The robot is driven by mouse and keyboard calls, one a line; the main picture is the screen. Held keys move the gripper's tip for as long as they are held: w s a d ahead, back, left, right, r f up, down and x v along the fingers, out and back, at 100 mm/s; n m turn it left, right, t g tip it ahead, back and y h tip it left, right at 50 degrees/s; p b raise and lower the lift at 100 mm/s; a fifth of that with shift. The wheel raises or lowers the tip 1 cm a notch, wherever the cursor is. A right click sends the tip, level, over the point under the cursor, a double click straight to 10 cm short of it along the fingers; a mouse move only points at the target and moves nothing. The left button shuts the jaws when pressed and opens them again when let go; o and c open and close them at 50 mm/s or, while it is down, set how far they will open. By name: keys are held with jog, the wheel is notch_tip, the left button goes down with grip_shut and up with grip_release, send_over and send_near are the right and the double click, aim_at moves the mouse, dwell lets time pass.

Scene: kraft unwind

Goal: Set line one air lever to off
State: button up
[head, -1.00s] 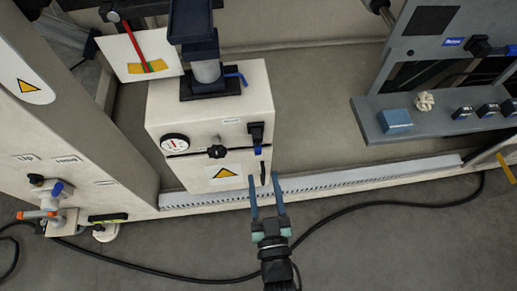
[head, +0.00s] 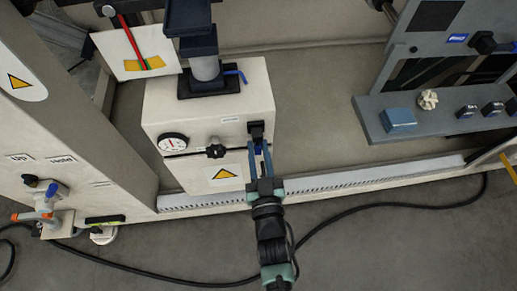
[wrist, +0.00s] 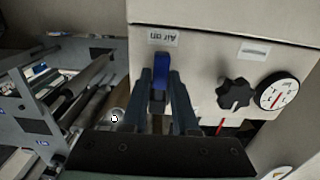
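The air lever (wrist: 161,68) has a blue handle and sits below a label that reads "Air on" in the wrist view, where the label is upside down. In the head view, its black mount (head: 255,130) is on the right of the cream box's front (head: 190,172). My gripper (head: 259,147) reaches up to the lever from below. In the wrist view, my gripper's fingers (wrist: 160,82) stand on either side of the blue handle, which fills the narrow gap between them. The fingers hide part of the handle.
A black knob (head: 215,151) and a round gauge (head: 172,143) are left of the lever. A yellow warning sign (head: 226,173) is below. A grey shelf (head: 440,120) with a blue block (head: 398,119) is at right. A black cable (head: 395,204) crosses the floor.

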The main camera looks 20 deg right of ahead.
grip_shut()
dwell(1.1)
